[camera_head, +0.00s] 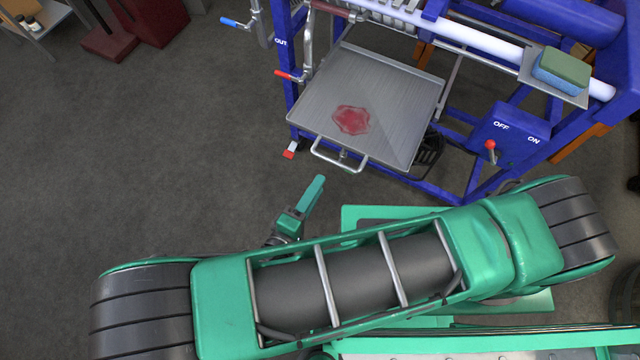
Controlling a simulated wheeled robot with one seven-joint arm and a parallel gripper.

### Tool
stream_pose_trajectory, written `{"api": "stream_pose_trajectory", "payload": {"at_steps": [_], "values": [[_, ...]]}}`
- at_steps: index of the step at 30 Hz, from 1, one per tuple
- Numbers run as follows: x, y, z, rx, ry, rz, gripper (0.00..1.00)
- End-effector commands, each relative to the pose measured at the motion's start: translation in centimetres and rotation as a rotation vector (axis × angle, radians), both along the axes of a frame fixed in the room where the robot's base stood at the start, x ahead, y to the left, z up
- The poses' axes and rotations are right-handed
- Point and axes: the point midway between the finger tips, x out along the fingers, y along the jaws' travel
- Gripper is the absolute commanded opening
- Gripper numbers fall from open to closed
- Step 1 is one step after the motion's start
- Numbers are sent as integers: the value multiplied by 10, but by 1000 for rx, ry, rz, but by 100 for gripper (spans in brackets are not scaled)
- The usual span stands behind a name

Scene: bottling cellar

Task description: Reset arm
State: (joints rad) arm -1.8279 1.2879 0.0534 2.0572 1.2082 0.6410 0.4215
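My arm lies folded across the lower part of the head view, over my own body. My gripper (313,192) shows past the arm's far edge, with its green finger pointing up toward the machine. It is over the floor, apart from the machine's grey tray. Nothing shows in it. I see it edge-on, so the gap between its fingers cannot be made out. The wrist behind it is partly hidden by my arm.
A blue-framed machine (522,122) stands ahead at right. Its grey metal tray (390,85) bears a red stain (351,120) and a front handle. A green-topped sponge (562,70) rests on a small plate. A red-knobbed lever (490,150) is near OFF/ON.

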Motion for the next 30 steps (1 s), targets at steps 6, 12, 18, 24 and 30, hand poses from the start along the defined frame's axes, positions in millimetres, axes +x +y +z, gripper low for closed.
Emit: {"api": "stream_pose_trajectory", "payload": {"at_steps": [6,12,18,24,30], "values": [[3,-5,0,-2,1,-13,29],[4,-6,0,-1,0,-17,29],[4,-7,1,0,1,-20,29],[26,-15,18,27,40,-121,29],[71,-45,56,93,137,-352,29]]}}
